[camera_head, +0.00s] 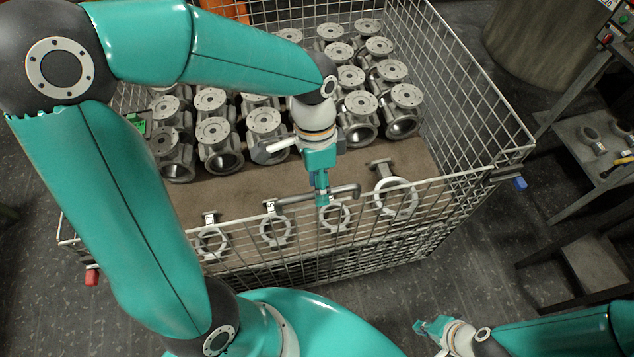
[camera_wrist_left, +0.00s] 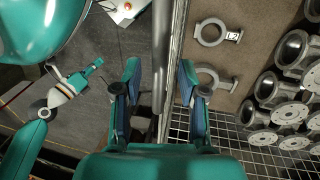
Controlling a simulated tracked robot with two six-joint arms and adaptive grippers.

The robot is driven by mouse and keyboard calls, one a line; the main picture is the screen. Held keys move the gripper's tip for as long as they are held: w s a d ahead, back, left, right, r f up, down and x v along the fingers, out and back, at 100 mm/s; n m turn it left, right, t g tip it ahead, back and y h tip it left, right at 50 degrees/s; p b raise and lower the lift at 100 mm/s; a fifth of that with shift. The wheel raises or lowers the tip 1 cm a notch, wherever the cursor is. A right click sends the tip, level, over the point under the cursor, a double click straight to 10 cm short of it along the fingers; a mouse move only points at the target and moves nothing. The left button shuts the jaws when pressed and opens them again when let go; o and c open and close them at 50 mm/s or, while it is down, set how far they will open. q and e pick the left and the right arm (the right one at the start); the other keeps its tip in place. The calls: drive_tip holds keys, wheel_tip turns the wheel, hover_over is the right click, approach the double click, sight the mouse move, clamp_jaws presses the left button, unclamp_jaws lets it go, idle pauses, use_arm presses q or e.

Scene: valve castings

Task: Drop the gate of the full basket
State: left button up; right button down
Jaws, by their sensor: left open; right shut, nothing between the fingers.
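The wire basket (camera_head: 487,95) holds several rows of grey flanged valve castings (camera_head: 265,120). Its gate, the near mesh wall (camera_head: 400,240), stands up, with a top rail along it. My left gripper (camera_head: 322,197) points down at the middle of this rail. In the left wrist view the left gripper (camera_wrist_left: 158,85) is open, its fingers on either side of a grey rail (camera_wrist_left: 162,40); contact cannot be told. A red catch (camera_head: 92,275) and a blue catch (camera_head: 520,183) sit at the gate's two ends. My right gripper (camera_head: 432,326) is shut and empty, low outside the basket.
Several grey ring-shaped parts (camera_head: 396,198) lie on the brown board (camera_head: 235,190) just behind the gate. A dark metal stand (camera_head: 590,145) with small parts is at the right, beside a large drum (camera_head: 545,35). The floor (camera_head: 480,270) before the gate is open.

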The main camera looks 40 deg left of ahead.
use_arm(q)
drive_tip(key=shift+f, duration=0.25)
clamp_jaws()
